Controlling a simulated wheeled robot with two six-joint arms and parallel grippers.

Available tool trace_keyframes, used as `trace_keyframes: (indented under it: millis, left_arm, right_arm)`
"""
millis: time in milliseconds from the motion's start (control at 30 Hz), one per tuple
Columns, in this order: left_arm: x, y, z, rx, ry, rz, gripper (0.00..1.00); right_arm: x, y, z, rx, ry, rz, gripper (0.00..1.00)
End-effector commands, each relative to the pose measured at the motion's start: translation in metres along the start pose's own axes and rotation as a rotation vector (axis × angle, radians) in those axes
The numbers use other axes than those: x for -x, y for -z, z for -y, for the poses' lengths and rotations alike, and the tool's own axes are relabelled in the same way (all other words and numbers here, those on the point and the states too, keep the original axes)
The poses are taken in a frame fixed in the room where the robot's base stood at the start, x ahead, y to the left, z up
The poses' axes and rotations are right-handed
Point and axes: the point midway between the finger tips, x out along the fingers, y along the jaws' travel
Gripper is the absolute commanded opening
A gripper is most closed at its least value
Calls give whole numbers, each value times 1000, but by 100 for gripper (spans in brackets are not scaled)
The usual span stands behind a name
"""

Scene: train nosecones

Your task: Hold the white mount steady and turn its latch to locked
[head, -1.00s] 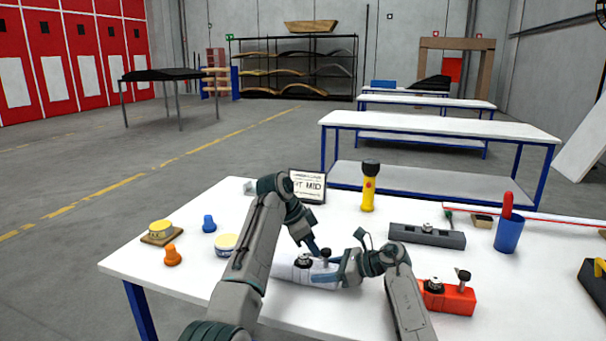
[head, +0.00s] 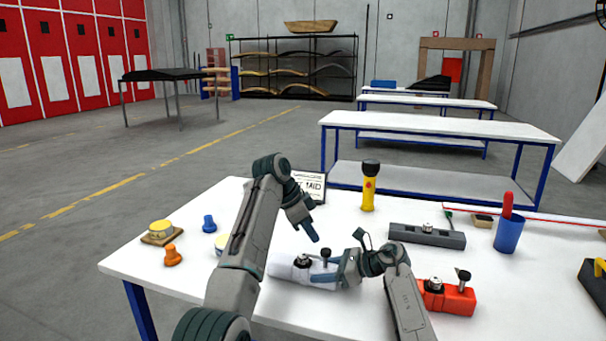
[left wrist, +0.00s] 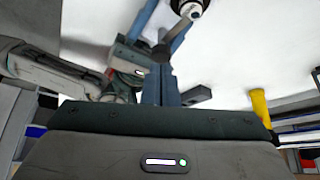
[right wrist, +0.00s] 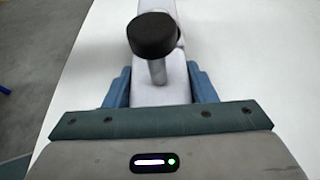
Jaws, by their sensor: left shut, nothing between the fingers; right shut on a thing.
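The white mount (head: 284,271) lies on the near middle of the white table. On top it has a round black and metal fitting (head: 303,259) and a black knob (head: 326,253) on a post. My right gripper (head: 325,275) is shut on the mount's right end; in the right wrist view its blue fingers sit on both sides of the mount (right wrist: 160,92), below the knob (right wrist: 153,36). My left gripper (head: 315,239) is shut and empty, just above and behind the mount, apart from it. I cannot tell whether the latch is locked.
A red mount (head: 455,300) stands to the right and a dark grey one (head: 427,236) behind. A yellow flashlight (head: 369,187), a sign (head: 314,186) and a blue cup (head: 509,234) stand farther back. Blue (head: 209,224) and orange (head: 173,254) knobs lie left.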

Motion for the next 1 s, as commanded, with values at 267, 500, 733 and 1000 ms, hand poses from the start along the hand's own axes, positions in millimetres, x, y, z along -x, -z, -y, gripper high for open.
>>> trace_keyframes:
  millis: [267, 500, 733, 1000]
  left_arm:
    - [13, 7, 0, 0, 0, 1, 0]
    - [13, 6, 0, 1, 1, 1, 0]
    - [13, 6, 0, 1, 1, 1, 0]
    - [13, 6, 0, 1, 1, 1, 0]
  right_arm:
    - [0, 0, 0, 0, 1, -1, 24]
    - [0, 1, 0, 0, 1, -1, 59]
    - [0, 0, 0, 0, 1, -1, 76]
    - [10, 0, 1, 1, 3, -1, 76]
